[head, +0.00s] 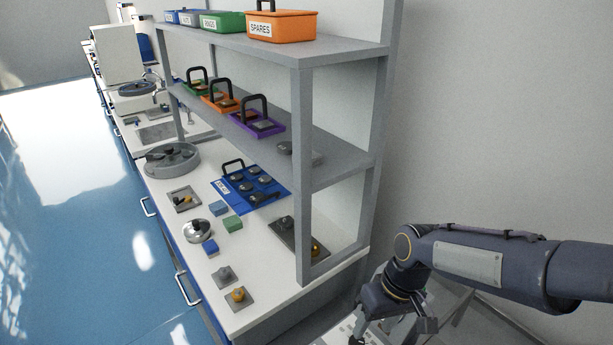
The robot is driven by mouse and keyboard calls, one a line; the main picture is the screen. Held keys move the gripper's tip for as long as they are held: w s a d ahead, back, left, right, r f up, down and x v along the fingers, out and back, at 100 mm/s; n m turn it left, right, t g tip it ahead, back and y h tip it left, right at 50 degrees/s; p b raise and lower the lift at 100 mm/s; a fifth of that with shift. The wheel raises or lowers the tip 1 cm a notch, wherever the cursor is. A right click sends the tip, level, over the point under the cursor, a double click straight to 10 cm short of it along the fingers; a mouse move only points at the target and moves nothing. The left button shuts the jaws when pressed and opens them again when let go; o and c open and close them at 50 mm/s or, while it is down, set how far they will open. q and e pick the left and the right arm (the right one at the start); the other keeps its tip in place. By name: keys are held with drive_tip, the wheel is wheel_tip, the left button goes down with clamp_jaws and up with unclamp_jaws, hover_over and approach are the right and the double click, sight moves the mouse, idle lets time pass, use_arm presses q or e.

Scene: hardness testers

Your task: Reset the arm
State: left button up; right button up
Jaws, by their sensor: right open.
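My right arm (490,265) comes in from the right edge, dark grey-blue, with its forearm bent downward at the elbow. My right gripper (362,335) is at the bottom of the head view, low beside the right end of the bench, partly cut off by the frame edge. It is open, and I see nothing held in it. My left arm and left gripper are not in view.
A white bench (190,225) carries several small blocks, plates and a blue tool tray (262,196). A grey shelf rack (303,170) stands on it, holding bins such as the orange SPARES bin (290,27). The blue floor (75,220) is clear at left.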

drive_tip(key=s+d+r+m+t, duration=0.2)
drive_tip(key=s+d+r+t, duration=0.1)
drive_tip(key=s, duration=0.4)
drive_tip(key=s+d+r+m+t+y, duration=0.1)
drive_tip(key=s+d+r+m+t, duration=0.2)
drive_tip(key=s, duration=0.4)
drive_tip(key=shift+s+d+r, duration=0.15)
drive_tip(key=shift+d+r, duration=0.1)
drive_tip(key=shift+d, duration=0.4)
